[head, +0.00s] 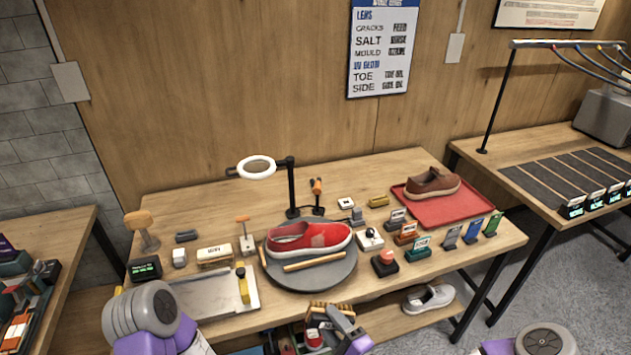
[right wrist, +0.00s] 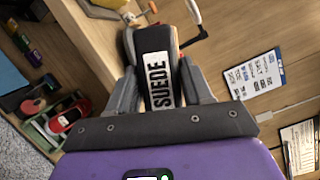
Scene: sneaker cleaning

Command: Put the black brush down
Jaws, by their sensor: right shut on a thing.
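My right gripper (head: 334,318) is at the front edge of the table, near the bottom middle of the head view. In the right wrist view its two grey fingers (right wrist: 157,75) are shut on the black brush (right wrist: 154,42), which has a white label reading SUEDE. In the head view the brush (head: 328,308) shows brown bristles, and the fingers partly hide it. It is in front of the round grey turntable (head: 345,283). My left arm shows at the lower left, but its gripper is out of view.
A red sneaker (head: 308,238) and a wooden stick (head: 314,262) lie on the turntable. A ring lamp (head: 257,167) stands behind. A grey tray (head: 195,304) lies left; a red tray (head: 437,208) holds a brown shoe (head: 432,184). Small labelled blocks crowd the right. Clear wood lies back left.

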